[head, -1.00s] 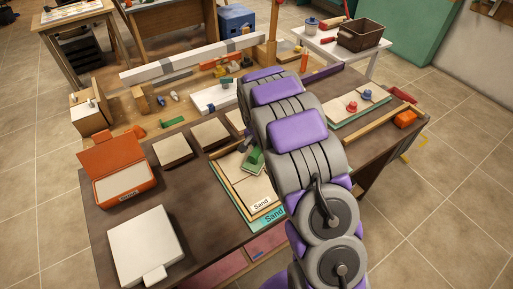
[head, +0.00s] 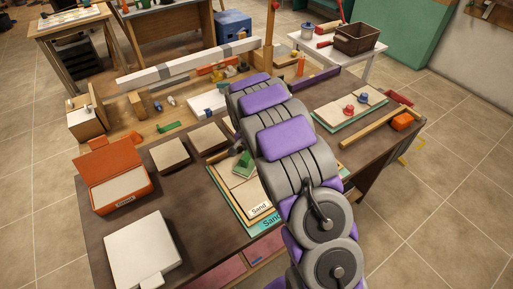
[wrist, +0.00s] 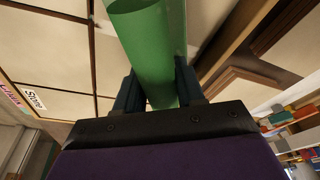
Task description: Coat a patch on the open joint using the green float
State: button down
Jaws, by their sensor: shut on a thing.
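My gripper (wrist: 158,98) is shut on a thick green handle in the wrist view, which I take to be the green float (wrist: 150,45). In the head view, a small green block (head: 243,163), apparently the same float, shows beside my arm over the pale board labelled "Sand" (head: 258,198). My arm hides the jaws and part of that board there. Whether the float touches the board is unclear. Pale panels with dark seams (wrist: 95,65) show behind the handle in the wrist view; which seam is the open joint is unclear.
An orange open box (head: 107,165), a white box (head: 142,250) and square pale panels (head: 170,154) stand left on the dark table. A board with red and blue knobs (head: 338,118) and an orange block (head: 402,121) lie right. The front left tabletop is partly clear.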

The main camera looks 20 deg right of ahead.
jog(key=shift+s+a, duration=0.25)
jog(key=shift+a, duration=0.5)
jog(key=shift+w+a+r, duration=0.2)
jog(key=shift+w, duration=0.4)
jog(key=shift+w+a+r, duration=0.1)
jog(key=shift+w+r, duration=0.05)
jog(key=shift+r, duration=0.05)
jog(key=shift+w+d+r, duration=0.25)
jog(key=shift+w+d, duration=0.15)
jog(key=shift+d, duration=0.25)
jog(key=shift+w+d+f, duration=0.15)
jog(key=shift+w+d, duration=0.1)
jog(key=shift+d, duration=0.4)
jog(key=shift+w+d+f, duration=0.15)
jog(key=shift+w+d, duration=0.05)
jog(key=shift+d, duration=0.45)
jog(key=shift+f, duration=0.1)
jog(key=shift+s+a, duration=0.1)
